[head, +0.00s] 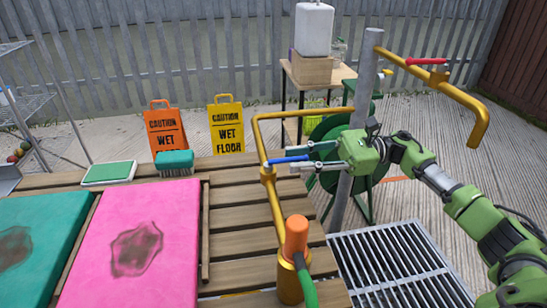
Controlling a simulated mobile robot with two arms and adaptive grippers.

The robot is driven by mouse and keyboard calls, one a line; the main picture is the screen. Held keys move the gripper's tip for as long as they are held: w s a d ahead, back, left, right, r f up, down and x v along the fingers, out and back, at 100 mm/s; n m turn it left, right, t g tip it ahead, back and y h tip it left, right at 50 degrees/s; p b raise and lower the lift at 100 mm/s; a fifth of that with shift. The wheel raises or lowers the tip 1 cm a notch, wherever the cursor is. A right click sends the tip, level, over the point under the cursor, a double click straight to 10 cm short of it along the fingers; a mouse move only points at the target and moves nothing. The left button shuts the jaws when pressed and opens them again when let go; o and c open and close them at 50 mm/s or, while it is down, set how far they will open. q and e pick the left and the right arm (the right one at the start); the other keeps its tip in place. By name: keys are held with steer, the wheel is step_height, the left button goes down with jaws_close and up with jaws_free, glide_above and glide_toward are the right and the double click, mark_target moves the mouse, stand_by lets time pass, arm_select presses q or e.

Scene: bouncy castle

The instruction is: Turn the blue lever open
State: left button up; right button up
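The blue lever (284,160) sits on a brass valve (267,174) on the yellow pipe at the edge of the wooden slatted table. It points right, roughly level, across the pipe. My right gripper (298,159) comes in from the right. Its two grey fingers are apart, one above and one below the lever's free end in the picture. I cannot tell whether either finger touches the lever. My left gripper is not in view.
A red lever (427,61) sits on another brass pipe at the upper right. An orange hose fitting (296,235) stands below the valve. A grey post (365,90) and a green hose reel (328,130) are behind my gripper. Pink (135,240) and teal (35,240) mats lie left.

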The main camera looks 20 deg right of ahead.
mark_target(274, 161)
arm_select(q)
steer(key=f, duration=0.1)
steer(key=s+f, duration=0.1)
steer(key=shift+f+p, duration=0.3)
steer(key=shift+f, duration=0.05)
arm_select(e)
steer(key=x, duration=0.6)
jaws_close()
